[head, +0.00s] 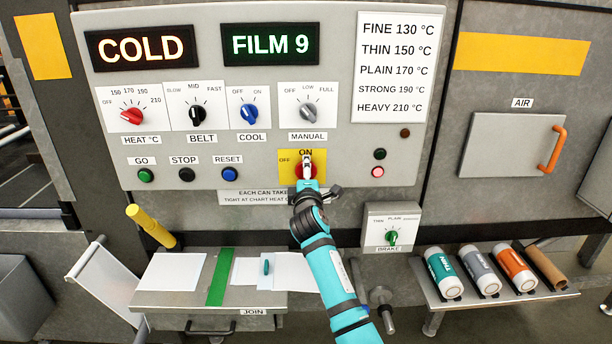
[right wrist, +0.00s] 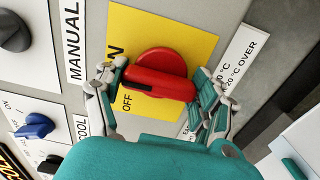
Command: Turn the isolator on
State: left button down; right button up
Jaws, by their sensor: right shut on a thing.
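The isolator is a red rotary knob (right wrist: 160,82) on a yellow plate (right wrist: 198,44) marked ON and OFF. In the head view the plate (head: 286,170) is low on the control panel, under the MANUAL dial. My right gripper (head: 306,172) is at the knob and hides much of it. In the right wrist view my right gripper (right wrist: 162,86) is shut on the knob's bar, one finger at each end. The bar's black-marked end faces the lettered side, close to ON and OFF; I cannot tell its exact setting. My left gripper is out of view.
The panel (head: 225,180) also carries HEAT (head: 131,116), BELT (head: 197,114), COOL (head: 249,114) and MANUAL (head: 308,112) dials. GO, STOP and RESET buttons are at left. A brake box (head: 392,226) stands lower right, beside a shelf (head: 470,297) of several rolls. Displays read COLD and FILM 9.

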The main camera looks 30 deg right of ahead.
jog(key=shift+f, duration=0.1)
jog(key=o, duration=1.2)
jog(key=shift+c, duration=0.2)
jog(key=v, duration=1.2)
jog(key=shift+d, duration=0.1)
